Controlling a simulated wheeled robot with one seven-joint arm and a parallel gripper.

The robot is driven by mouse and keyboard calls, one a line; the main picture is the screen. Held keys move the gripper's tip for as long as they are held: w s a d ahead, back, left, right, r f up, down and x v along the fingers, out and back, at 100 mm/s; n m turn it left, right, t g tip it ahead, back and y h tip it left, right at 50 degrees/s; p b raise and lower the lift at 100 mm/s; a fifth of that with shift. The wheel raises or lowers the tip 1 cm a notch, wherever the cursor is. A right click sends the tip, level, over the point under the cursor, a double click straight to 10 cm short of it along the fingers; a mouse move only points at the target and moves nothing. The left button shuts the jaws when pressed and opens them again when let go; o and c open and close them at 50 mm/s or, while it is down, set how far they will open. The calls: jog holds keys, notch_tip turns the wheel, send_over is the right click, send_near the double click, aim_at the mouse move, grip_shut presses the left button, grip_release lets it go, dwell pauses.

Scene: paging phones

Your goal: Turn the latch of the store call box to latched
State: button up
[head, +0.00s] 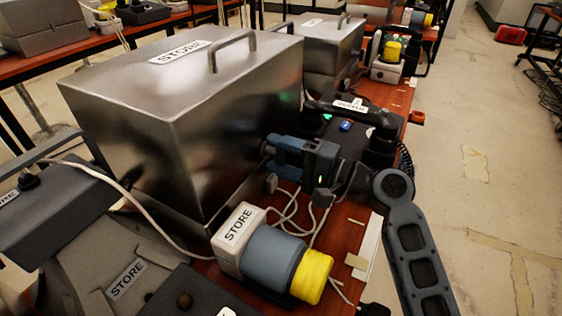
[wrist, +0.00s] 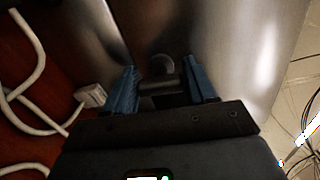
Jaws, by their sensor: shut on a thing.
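The store call box (head: 180,110) is a large brushed-metal box with a STORE label and a grey handle on its lid. It stands at the left centre of the head view, and its metal side fills the top of the wrist view (wrist: 200,35). My gripper (head: 272,150) is at the box's right-hand side. In the wrist view its blue fingers (wrist: 162,88) are on either side of the latch (wrist: 160,85), a small dark bar with a rounded end. The gripper is shut on it. The latch's exact angle is hard to tell, and the gripper hides it in the head view.
A grey-and-yellow cylinder unit (head: 275,260) labelled STORE lies in front of the box. White cables (head: 290,212) run beside it below my gripper. A black phone (head: 350,115) stands behind my gripper. Another metal box (head: 318,45) is farther back. The floor at right is open.

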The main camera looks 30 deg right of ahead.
jog(key=shift+f+n+b, duration=0.1)
jog(key=shift+n+b, duration=0.25)
jog(key=shift+n, duration=0.35)
jog(key=o, duration=1)
jog(key=shift+c, duration=0.2)
jog(key=v, duration=0.8)
